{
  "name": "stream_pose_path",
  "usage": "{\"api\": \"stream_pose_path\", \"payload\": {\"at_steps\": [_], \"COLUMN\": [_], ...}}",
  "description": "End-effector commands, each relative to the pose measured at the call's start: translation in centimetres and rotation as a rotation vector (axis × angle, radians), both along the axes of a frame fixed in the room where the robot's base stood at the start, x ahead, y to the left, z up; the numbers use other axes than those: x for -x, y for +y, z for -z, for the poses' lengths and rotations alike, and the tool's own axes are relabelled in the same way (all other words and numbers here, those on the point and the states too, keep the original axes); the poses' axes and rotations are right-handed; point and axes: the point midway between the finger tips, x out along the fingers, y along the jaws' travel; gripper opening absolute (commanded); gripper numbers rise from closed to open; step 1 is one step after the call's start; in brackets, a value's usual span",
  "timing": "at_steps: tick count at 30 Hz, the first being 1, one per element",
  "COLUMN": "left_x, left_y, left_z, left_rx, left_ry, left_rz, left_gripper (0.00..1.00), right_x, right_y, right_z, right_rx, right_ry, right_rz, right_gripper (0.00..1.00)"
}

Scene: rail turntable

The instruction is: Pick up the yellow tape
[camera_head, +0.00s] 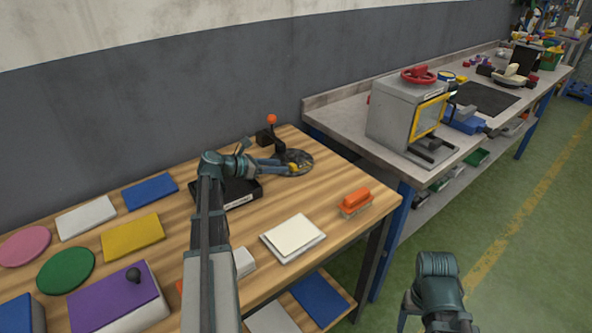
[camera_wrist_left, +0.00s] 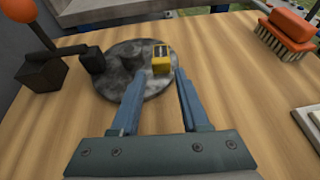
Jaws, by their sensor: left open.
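The yellow tape (camera_wrist_left: 161,61) is a small yellow block-like piece with a dark top, on the right part of a grey, mottled round turntable (camera_wrist_left: 110,60). In the head view it is a small yellow spot (camera_head: 293,168) on the turntable (camera_head: 304,157). My left gripper (camera_wrist_left: 160,72) is open, its blue fingers reaching over the turntable's near edge. The tape lies ahead between the fingertips, close to the right one; I cannot tell whether they touch. In the head view the left gripper (camera_head: 282,166) partly covers the turntable. My right gripper's fingers are not visible.
An orange brush (camera_head: 356,201) and a white pad (camera_head: 292,238) lie to the right on the wooden table. A black box (camera_head: 240,193) sits below my left wrist. Coloured pads cover the table's left side.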

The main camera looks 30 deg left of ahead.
Motion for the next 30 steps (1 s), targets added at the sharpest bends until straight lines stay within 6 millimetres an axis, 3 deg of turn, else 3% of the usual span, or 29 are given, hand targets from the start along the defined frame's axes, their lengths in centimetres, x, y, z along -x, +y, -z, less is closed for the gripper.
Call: {"api": "stream_pose_path", "payload": {"at_steps": [7,16,23,30], "left_x": [-0.7,-4.0,-4.2,-4.1], "left_y": [-0.4,-2.2,-2.3,-2.3], "left_z": [0.5,2.1,2.0,2.0], "left_rx": [-0.001,-0.001,-0.001,0.000], "left_ry": [0.000,0.001,0.001,0.000], "left_rz": [0.000,0.002,-0.001,-0.001], "left_gripper": [0.45,0.45,0.45,0.05], "right_x": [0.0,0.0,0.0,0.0], "right_y": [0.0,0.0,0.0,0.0], "right_z": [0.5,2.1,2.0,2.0], "right_rx": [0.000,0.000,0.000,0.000], "right_ry": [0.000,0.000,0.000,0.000], "right_rz": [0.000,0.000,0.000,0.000], "right_gripper": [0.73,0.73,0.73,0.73]}}
